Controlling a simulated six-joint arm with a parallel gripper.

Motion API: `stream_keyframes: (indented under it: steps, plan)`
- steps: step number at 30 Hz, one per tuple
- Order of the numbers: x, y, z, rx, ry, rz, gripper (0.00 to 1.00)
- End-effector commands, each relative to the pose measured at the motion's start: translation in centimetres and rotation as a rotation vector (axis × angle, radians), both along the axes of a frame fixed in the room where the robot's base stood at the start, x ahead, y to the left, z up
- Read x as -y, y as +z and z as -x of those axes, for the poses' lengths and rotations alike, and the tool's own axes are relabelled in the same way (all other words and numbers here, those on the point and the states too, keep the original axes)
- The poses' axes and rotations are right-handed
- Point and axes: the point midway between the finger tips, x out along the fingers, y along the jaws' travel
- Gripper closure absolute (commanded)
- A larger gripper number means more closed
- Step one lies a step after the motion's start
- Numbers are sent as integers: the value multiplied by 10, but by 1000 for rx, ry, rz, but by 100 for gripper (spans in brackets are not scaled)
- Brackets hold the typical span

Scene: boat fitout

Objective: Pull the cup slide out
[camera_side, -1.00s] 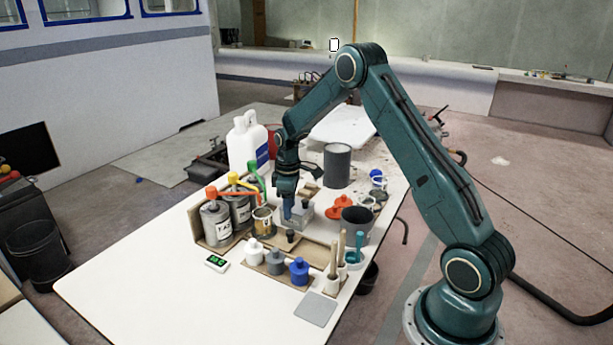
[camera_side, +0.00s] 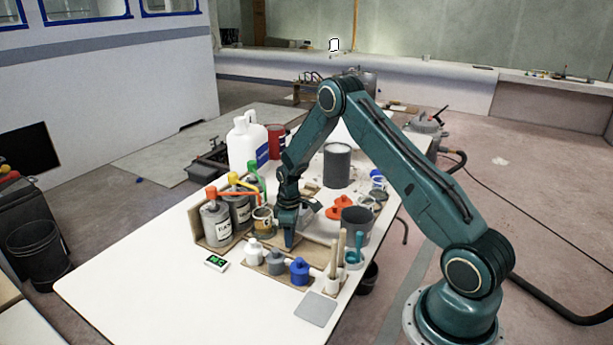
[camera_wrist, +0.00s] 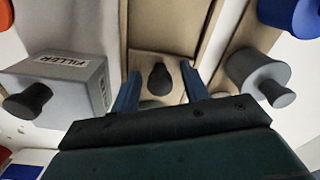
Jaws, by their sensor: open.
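The cup slide (camera_wrist: 145,62) is a tan wooden piece with a dark rounded knob (camera_wrist: 159,77), seen in the wrist view between pale wooden rails. My gripper (camera_wrist: 160,69) points down over it with its two blue fingers apart, one on each side of the knob. I see gaps between the knob and both fingers. In the side view my gripper (camera_side: 288,243) is low at the wooden fixture (camera_side: 315,253), and it hides the knob there. A pale cup rim may show behind the knob, but it is mostly hidden by my gripper.
A grey FILLER box (camera_wrist: 60,82) with a dark knob stands close on the left in the wrist view. A grey bottle (camera_wrist: 258,72) is close on the right. Labelled cans with coloured spouts (camera_side: 216,222) stand left of my gripper. The front-left tabletop (camera_side: 130,285) is clear.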

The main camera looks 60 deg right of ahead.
Motion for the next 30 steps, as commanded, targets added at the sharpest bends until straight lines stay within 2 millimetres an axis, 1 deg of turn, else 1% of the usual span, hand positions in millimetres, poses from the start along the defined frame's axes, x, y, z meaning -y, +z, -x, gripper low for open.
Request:
stream_keyframes:
  steps: [4,5,9,11,12,17,20,23,30]
  plan:
    - [0,0,0,0,0,0,55]
    - [0,0,0,0,0,0,57]
    - [0,0,0,0,0,0,84]
    - [0,0,0,0,0,0,96]
    - [0,0,0,0,0,0,100]
    - [0,0,1,0,0,0,100]
    - [0,0,4,-1,-1,-1,100]
    - [1,1,12,-1,-1,-1,100]
    - [1,1,42,-4,-3,-1,100]
